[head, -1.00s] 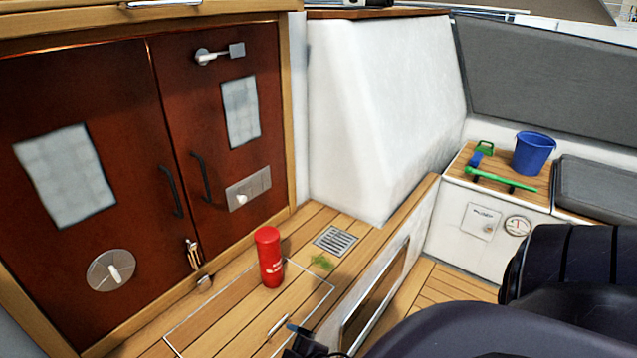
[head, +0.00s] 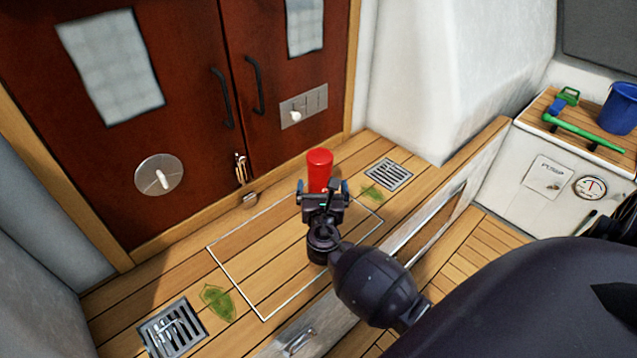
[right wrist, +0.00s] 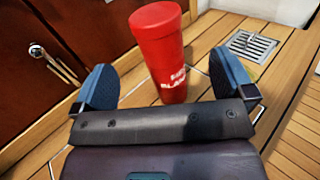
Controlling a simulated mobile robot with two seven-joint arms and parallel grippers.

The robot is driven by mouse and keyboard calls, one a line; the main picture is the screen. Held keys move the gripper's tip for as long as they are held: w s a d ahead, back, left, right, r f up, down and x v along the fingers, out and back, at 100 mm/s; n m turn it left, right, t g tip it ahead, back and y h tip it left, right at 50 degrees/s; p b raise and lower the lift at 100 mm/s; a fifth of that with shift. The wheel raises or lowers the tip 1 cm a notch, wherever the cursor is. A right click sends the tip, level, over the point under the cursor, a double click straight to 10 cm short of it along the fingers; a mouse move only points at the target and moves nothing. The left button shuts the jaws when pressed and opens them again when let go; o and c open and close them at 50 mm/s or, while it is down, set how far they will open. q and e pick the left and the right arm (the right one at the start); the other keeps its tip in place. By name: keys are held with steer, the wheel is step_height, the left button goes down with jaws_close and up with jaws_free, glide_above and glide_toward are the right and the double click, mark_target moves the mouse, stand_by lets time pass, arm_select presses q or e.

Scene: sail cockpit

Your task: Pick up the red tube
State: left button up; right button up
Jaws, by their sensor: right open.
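The red tube (head: 319,167) stands upright on the wooden deck in front of the dark red doors, with its lower part hidden behind my gripper in the head view. My right gripper (head: 324,187) is open and empty, just on the near side of the tube. In the right wrist view the tube (right wrist: 160,50), with white lettering, stands beyond the palm, between the lines of the two blue-padded fingers (right wrist: 170,88). I cannot tell whether the fingers reach alongside it. My left gripper is not in view.
The dark red doors (head: 190,150) with black handles stand behind the tube. A deck grate (head: 388,174) and a green leaf (head: 372,193) lie right of it. Another grate (head: 172,327) and leaf (head: 217,302) lie at lower left. A blue bucket (head: 620,108) stands on the right bench.

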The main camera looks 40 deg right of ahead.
mark_target(320, 158)
steer(key=b+x, duration=0.1)
steer(key=x, duration=0.4)
steer(key=shift+w+d+r, duration=0.1)
steer(key=shift+w+d, duration=0.1)
steer(key=shift+w, duration=0.15)
steer(key=b+x, duration=0.1)
steer(key=x, duration=0.3)
steer(key=shift+w, duration=0.4)
steer(key=shift+w+d+r, duration=0.15)
steer(key=shift+w, duration=0.05)
steer(key=c, duration=1.5)
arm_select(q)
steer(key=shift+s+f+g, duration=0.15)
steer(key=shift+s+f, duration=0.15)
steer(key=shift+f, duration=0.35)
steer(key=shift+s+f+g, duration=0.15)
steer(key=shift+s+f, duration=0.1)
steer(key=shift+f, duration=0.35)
arm_select(e)
steer(key=shift+r, duration=0.1)
